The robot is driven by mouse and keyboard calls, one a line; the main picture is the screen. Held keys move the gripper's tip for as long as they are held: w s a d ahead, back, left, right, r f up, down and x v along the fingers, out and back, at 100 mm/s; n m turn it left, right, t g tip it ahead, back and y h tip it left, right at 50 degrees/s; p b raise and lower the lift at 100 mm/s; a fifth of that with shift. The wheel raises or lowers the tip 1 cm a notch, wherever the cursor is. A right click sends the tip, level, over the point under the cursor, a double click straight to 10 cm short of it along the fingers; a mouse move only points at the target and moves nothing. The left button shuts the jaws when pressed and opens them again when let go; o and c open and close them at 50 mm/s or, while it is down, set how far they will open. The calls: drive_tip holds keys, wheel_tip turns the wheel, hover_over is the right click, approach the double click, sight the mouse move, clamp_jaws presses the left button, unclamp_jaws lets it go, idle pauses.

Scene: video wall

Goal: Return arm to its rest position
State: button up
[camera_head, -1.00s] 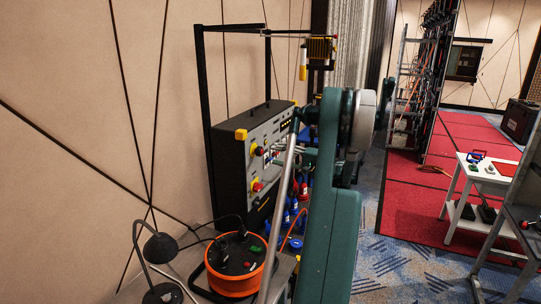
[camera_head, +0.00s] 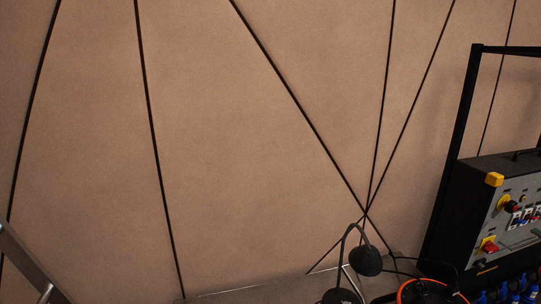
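My gripper is not in view now. The green arm that stood in the middle of the earlier view does not show either. The control box (camera_head: 503,215) stands at the right edge, with a grey front, red and yellow knobs, and yellow corner pieces. It is cut off by the right edge of the view.
A tan wall (camera_head: 250,150) with dark diagonal lines fills most of the view. A black frame (camera_head: 462,120) rises by the control box. A metal bar crosses the lower left corner.

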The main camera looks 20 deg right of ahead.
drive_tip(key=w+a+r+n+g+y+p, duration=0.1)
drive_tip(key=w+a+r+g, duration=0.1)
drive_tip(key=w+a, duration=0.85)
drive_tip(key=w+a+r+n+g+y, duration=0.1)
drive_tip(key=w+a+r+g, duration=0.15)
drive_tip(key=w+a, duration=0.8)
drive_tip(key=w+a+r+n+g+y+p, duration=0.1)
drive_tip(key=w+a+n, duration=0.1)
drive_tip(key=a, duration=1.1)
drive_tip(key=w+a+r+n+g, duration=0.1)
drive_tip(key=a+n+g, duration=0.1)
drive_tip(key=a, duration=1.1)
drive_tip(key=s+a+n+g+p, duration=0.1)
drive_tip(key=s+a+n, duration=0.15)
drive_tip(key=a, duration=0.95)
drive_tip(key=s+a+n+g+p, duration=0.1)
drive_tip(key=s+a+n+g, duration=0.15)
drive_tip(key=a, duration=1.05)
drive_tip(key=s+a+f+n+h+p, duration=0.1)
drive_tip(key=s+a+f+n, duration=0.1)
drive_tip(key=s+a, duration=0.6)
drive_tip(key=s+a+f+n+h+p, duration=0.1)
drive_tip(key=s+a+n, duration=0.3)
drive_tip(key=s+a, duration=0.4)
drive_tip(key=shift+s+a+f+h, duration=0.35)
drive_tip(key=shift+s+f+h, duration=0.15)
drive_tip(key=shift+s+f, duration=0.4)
